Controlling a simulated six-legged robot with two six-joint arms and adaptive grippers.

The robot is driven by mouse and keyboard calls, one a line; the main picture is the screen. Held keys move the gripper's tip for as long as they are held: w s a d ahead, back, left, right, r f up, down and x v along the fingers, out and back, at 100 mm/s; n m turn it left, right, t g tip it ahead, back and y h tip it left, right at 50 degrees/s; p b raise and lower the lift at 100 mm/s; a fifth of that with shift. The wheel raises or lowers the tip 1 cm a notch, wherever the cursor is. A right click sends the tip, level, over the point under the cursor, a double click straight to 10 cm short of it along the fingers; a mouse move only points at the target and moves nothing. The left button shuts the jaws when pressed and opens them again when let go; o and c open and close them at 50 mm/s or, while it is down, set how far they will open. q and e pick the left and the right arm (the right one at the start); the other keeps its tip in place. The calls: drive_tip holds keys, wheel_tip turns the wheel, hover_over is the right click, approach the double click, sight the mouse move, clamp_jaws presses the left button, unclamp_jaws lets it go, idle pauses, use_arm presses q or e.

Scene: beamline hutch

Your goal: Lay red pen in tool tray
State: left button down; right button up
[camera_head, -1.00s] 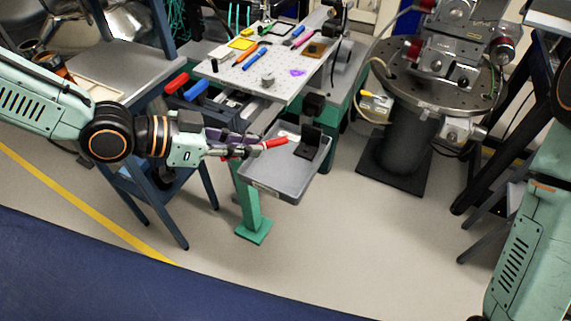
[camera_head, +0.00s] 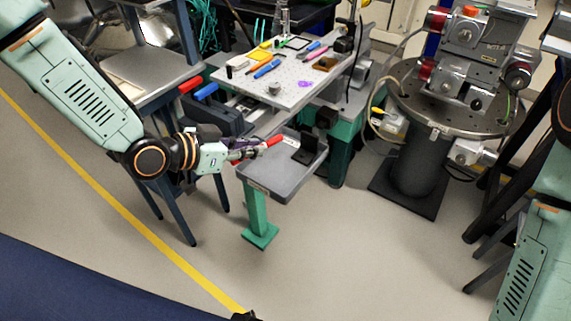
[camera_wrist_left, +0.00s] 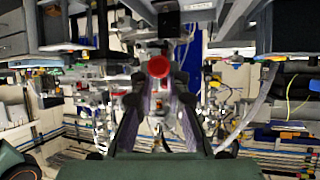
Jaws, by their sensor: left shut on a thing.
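The red pen (camera_head: 273,141) is held in my left gripper (camera_head: 256,149), its red end pointing right. In the head view the pen shows over the back left part of the grey tool tray (camera_head: 268,189). How high it is above the tray I cannot tell. In the left wrist view the pen's red round end (camera_wrist_left: 158,67) shows between the two fingers of my left gripper (camera_wrist_left: 158,88). The rest of the pen is hidden by the fingers. My right arm is at the right edge of the head view; its gripper is not seen.
A black angled block (camera_head: 306,150) stands in the tray's back right part; the tray's front is bare. Behind it is a perforated table (camera_head: 300,92) with pens and small parts. A dark tool case (camera_head: 210,115) is left of it, a round metal stage (camera_head: 420,105) right.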

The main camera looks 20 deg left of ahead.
use_arm(q)
drive_tip(key=w+f+n+y, duration=0.1)
drive_tip(key=w+f, duration=0.1)
drive_tip(key=w+f+n+t+y, duration=0.1)
drive_tip(key=w+f, duration=0.1)
drive_tip(key=f, duration=0.1)
drive_tip(key=w+f+n+y+b, duration=0.1)
drive_tip(key=w+f, duration=0.2)
drive_tip(key=shift+a+f+t, duration=0.1)
drive_tip(key=shift+a+t, duration=0.2)
drive_tip(key=shift+d+f, duration=0.3)
drive_tip(key=shift+f, duration=0.15)
drive_tip(key=f, duration=0.2)
drive_tip(key=f+b, duration=0.1)
drive_tip(key=shift+a+f, duration=0.25)
drive_tip(key=shift+f, duration=0.05)
drive_tip(key=shift+d+r, duration=0.1)
drive_tip(key=shift+d, duration=0.05)
use_arm(e)
drive_tip(key=shift+a+f, duration=0.2)
drive_tip(key=shift+f, duration=0.65)
drive_tip(key=shift+f, duration=0.1)
